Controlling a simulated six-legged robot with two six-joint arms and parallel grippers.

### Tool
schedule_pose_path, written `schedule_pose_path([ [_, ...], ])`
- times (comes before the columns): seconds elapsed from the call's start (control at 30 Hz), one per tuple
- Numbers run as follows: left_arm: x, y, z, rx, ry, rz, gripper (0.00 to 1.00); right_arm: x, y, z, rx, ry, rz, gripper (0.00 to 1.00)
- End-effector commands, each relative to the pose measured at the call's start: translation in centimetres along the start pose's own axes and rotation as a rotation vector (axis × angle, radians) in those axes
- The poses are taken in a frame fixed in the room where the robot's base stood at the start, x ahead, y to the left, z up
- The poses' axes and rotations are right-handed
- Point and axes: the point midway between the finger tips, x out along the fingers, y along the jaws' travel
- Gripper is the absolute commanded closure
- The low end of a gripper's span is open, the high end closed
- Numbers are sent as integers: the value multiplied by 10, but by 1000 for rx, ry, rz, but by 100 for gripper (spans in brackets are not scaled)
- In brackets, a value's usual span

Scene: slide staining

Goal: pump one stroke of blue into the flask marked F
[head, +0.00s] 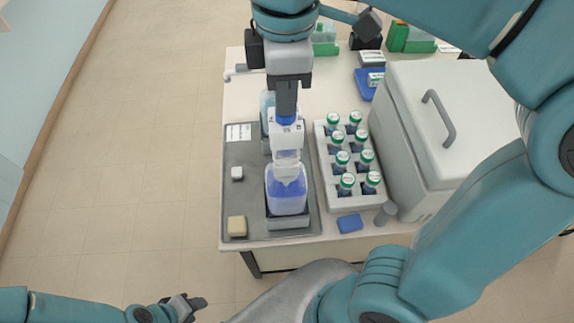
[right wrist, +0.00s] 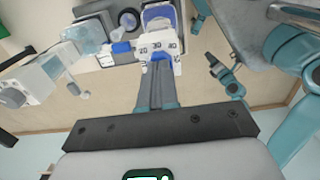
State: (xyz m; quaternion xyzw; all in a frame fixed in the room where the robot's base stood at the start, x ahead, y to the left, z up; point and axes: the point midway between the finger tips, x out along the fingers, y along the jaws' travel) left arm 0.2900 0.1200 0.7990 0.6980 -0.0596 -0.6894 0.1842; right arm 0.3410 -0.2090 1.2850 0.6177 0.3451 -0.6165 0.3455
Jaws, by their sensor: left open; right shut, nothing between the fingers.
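A clear vessel of blue-violet liquid (head: 287,192) stands on the grey tray, under a white pump body (head: 287,140) with a blue top. My right gripper (head: 286,112) points down at this top, shut and empty. In the right wrist view its fingertips (right wrist: 157,66) meet or nearly meet the white part marked 20, 30, 40 (right wrist: 158,46); I cannot tell if they touch. I can read no F mark on any vessel. My left gripper (head: 188,303) is open and empty, low at the left and off the table; it also shows in the right wrist view (right wrist: 226,76).
A light blue vessel (head: 267,103) stands behind the pump. A white rack (head: 327,180) of green-capped bottles and a large white box (head: 420,120) stand to the right.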

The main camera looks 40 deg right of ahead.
Motion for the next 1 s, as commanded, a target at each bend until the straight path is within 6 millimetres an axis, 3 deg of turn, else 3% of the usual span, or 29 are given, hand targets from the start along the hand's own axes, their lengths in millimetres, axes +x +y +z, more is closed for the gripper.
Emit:
schedule_pose_path([
  [0.57,-34,12,1,0,0,0,57,-35,0,0,-1,-2,-2,100],
  [1.0,-34,12,1,0,0,0,57,-34,0,0,0,-1,-1,100],
])
